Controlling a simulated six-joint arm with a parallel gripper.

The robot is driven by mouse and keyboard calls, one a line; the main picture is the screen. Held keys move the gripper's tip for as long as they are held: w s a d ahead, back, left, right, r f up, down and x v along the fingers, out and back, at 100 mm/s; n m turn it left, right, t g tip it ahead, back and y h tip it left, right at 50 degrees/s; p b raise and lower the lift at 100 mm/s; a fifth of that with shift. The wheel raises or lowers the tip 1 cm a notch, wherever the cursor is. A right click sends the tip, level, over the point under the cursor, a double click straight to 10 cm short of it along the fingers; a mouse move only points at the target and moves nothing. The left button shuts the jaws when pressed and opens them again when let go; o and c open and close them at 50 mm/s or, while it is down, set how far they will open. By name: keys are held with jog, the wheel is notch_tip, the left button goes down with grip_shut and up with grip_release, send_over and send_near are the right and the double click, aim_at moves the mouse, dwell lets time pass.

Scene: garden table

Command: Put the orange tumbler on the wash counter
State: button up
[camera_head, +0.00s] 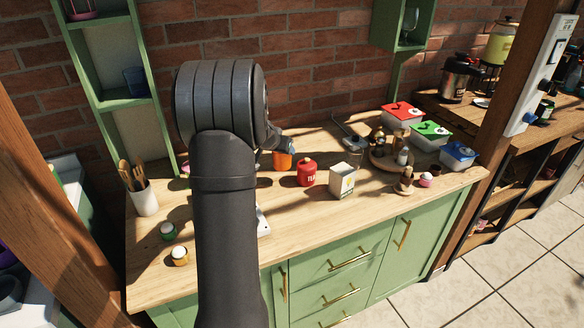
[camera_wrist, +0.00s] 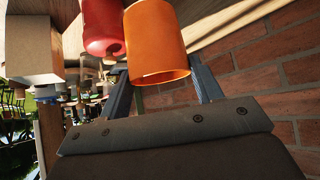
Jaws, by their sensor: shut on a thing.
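The orange tumbler (camera_head: 282,162) is at the back of the wooden counter (camera_head: 310,215) in the head view, left of a red tea canister. My gripper (camera_head: 287,146) reaches it from above, partly hidden by my arm. In the wrist view, the orange tumbler (camera_wrist: 156,38) is between the two fingers of my gripper (camera_wrist: 158,75), which is shut on it. I cannot tell whether its base touches the counter. A pale surface (camera_head: 68,175) at the left edge may be the wash counter; a post hides part of it.
The red canister (camera_head: 307,172) is close beside the tumbler. A utensil crock (camera_head: 144,198) and two small jars (camera_head: 180,255) stand left. A wooden post (camera_head: 50,215) rises at left.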

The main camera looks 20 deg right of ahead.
aim_at(278, 164)
jog(key=shift+f, duration=3.4)
jog(key=shift+f, duration=0.1)
jog(key=o, duration=1.1)
jog(key=shift+c, duration=0.2)
jog(key=shift+a, duration=0.1)
jog(key=v, duration=1.2)
